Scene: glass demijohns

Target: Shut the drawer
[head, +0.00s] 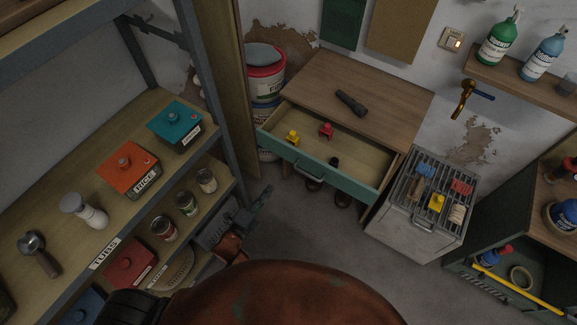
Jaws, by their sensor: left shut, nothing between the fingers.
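The drawer (345,181) of the small wooden cabinet is pulled open, with a green front and a metal handle (308,173). Inside it are a yellow item (292,137), a red item (326,130) and a small black item (334,162). My right gripper is not in view.
A shelf rack (205,130) with tins and canisters stands close on the left. A black flashlight (351,102) lies on the cabinet top. A grated white box (412,222) stands to the right of the drawer. Bare floor (310,235) lies in front.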

